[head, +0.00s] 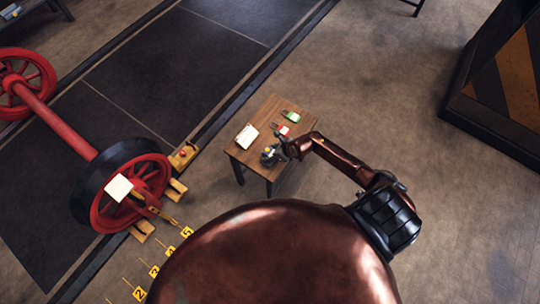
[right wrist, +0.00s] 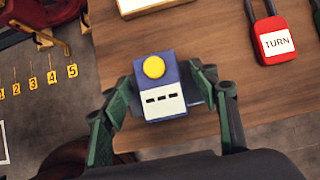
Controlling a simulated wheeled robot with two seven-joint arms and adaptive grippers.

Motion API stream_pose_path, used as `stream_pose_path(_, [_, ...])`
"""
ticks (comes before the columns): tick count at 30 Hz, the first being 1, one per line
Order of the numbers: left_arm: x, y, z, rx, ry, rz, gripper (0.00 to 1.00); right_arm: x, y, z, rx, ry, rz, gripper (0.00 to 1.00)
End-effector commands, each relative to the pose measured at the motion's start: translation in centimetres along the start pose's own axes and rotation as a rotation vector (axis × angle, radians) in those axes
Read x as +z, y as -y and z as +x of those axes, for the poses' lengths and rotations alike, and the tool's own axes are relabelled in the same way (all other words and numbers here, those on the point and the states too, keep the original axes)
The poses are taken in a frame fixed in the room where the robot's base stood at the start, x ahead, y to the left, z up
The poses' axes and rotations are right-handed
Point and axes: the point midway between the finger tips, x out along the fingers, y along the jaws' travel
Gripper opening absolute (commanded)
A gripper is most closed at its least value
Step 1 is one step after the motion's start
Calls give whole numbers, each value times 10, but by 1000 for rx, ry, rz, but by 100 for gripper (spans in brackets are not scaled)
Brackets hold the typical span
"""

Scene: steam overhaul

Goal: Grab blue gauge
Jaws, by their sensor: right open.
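The blue gauge (right wrist: 158,88) is a small blue block with a round yellow button and a pale label with dark marks. It sits on the wooden table (head: 262,117) near its front edge. My right gripper (right wrist: 165,92) is open, with its two green fingers on either side of the gauge in the right wrist view. I cannot tell whether the fingers touch it. In the head view the right gripper (head: 276,152) is over the gauge and mostly hides it. My left gripper is not in view.
A red padlock tagged TURN (right wrist: 272,38) lies to the right of the gauge. A green padlock (head: 291,116) lies farther back on the table. A cream book-like item (head: 247,136) is at the table's left. A red wheelset (head: 125,187) and numbered yellow markers (head: 155,271) stand left of the table.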

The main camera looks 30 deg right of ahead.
Motion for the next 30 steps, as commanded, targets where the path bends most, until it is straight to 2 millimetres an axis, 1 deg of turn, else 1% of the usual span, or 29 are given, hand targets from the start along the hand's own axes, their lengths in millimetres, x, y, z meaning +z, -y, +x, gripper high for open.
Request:
stream_pose_path(5, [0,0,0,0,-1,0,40,0,0,0,0,0,0,55])
stream_pose_path(6, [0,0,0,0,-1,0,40,0,0,0,0,0,0,54])
stream_pose_path(27, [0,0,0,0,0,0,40,0,0,-1,0,0,0,6])
stream_pose_path(30, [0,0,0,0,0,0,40,0,0,-1,0,0,0,0])
